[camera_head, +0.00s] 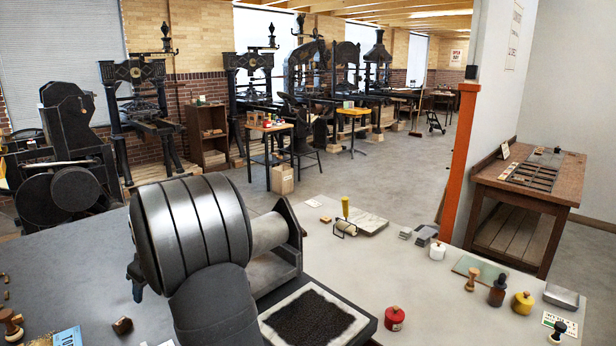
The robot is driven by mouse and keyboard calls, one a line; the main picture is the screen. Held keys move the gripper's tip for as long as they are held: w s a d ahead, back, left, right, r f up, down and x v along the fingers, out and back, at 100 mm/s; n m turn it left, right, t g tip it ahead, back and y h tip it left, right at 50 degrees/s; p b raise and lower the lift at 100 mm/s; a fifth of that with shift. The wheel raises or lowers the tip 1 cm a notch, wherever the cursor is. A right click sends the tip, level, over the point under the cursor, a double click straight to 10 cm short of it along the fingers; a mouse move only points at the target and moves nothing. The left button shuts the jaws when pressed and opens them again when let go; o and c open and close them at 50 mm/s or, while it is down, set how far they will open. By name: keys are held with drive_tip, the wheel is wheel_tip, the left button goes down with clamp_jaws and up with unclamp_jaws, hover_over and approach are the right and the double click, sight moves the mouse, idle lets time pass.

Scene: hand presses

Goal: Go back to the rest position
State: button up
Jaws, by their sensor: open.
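My gripper does not show in the head view, so neither its fingers nor anything between them can be seen. Dark, rounded links of my own arm stand large in the left foreground. They hide part of a tabletop press, of which a pale grey cylinder (270,232) and a dark side bracket (290,240) show. In front of the press lies a bed with a black, grainy panel (308,318) in a white border. The grey worktable (400,285) carries the press.
The table's middle right is largely clear.

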wheel_tip(320, 180, up, 19)
drive_tip(key=d, duration=0.3)
drive_tip(key=w+d+m+t+h, duration=0.1)
drive_tip(key=w+d+m, duration=0.3)
drive_tip(key=w+d, duration=0.8)
drive_tip(key=d, duration=0.4)
drive_tip(key=shift+w+d+r, duration=0.2)
drive_tip(key=shift+w+r, duration=0.05)
drive_tip(key=shift+r, duration=0.1)
